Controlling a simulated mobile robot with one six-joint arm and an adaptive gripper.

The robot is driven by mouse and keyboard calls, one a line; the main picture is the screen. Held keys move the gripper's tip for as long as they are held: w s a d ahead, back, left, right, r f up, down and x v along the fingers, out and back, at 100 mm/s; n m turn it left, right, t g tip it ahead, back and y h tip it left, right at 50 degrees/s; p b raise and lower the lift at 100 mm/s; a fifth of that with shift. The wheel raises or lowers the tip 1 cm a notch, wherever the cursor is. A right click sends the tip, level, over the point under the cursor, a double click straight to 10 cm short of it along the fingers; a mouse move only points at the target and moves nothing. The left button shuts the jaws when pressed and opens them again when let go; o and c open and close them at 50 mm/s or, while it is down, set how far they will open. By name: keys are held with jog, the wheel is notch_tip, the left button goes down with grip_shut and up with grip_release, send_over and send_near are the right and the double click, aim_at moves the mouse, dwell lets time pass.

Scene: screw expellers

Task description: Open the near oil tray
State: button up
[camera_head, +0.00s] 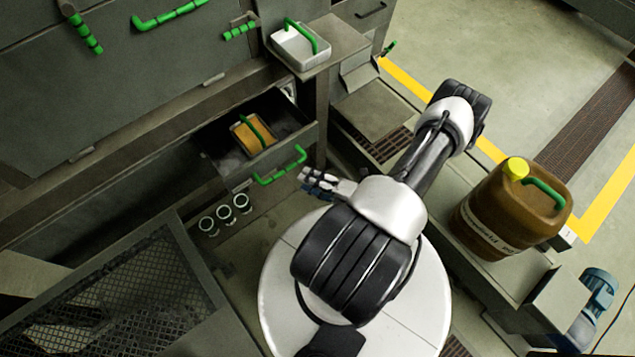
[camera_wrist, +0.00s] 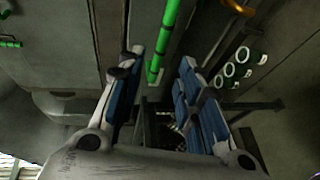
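The near oil tray is a grey drawer (camera_head: 297,143) low in the machine; it stands out, with its dark inside showing. Its green bar handle (camera_head: 280,168) is on the front panel. Inside sits a small pan (camera_head: 238,134) of orange-yellow stuff with its own green handle. My gripper (camera_head: 311,180) is just right of the drawer handle and appears apart from it. In the wrist view the gripper (camera_wrist: 160,66) is open and empty, and a green bar (camera_wrist: 165,42) shows beyond and between the fingertips.
Several pale-rimmed cups (camera_head: 225,213) stand left of the gripper, below the drawer. A white pan (camera_head: 296,47) rests on a shelf above. A brown jerrycan (camera_head: 512,212) stands on a ledge at right. A mesh-covered grey frame (camera_head: 110,300) is at lower left.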

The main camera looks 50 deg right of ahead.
jog(key=shift+v, duration=1.2)
jog(key=w+a+r+n+g+y, duration=0.2)
jog(key=a+r+n+g, duration=0.2)
jog(key=r+n, duration=0.5)
jog(key=w+a+r+n+g+y, duration=0.25)
jog(key=a+r+n+g, duration=0.35)
jog(key=n, duration=0.5)
jog(key=w+a+r+n+g+y, duration=0.1)
jog(key=w+r+n+g+y, duration=0.15)
jog(key=r+n, duration=0.65)
jog(key=s+a+r+n+t+h, duration=0.1)
jog(key=s+a+r+n+h, duration=0.2)
jog(key=r+n, duration=0.6)
jog(key=s+a+r+n+h, duration=0.4)
jog(key=a+r+n+h, duration=0.2)
jog(key=n, duration=0.9)
jog(key=shift+a+r+n+t, duration=0.35)
jog(key=shift+a+r, duration=0.8)
jog(key=shift+r, duration=0.2)
